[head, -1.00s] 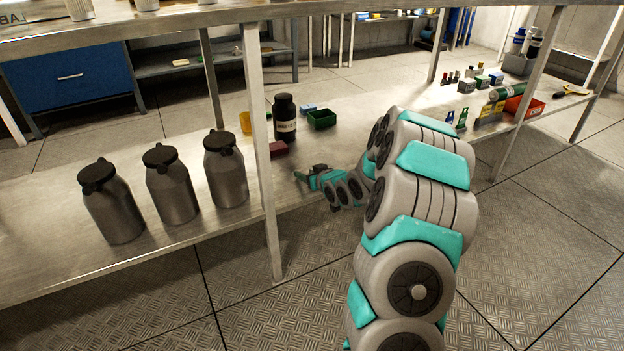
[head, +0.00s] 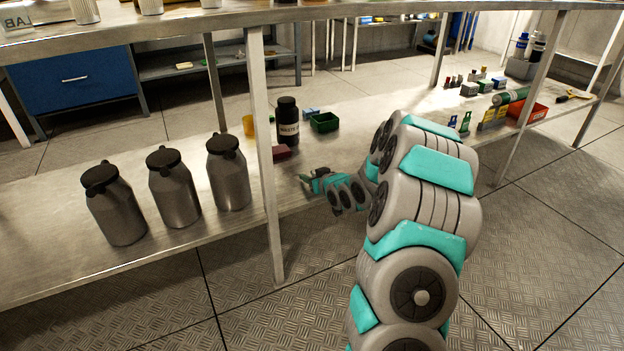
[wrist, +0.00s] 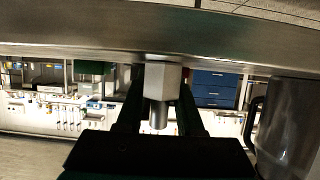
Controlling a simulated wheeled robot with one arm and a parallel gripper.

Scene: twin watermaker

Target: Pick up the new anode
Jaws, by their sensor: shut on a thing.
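The new anode (wrist: 160,84) appears in the wrist view as a pale grey metal block with angled faces and a narrower round stub. It sits between the two dark fingers of my gripper (wrist: 158,108), which is shut on it. In the head view my gripper (head: 306,181) is low over the front part of the long metal shelf, just right of the dark red block. The anode cannot be made out in the head view; it is too small or hidden there.
A dark red block (head: 282,153), a black-capped dark bottle (head: 288,122) and a green bin (head: 324,122) stand close behind my gripper. A table leg (head: 265,170) and several grey canisters (head: 229,175) are to the left.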

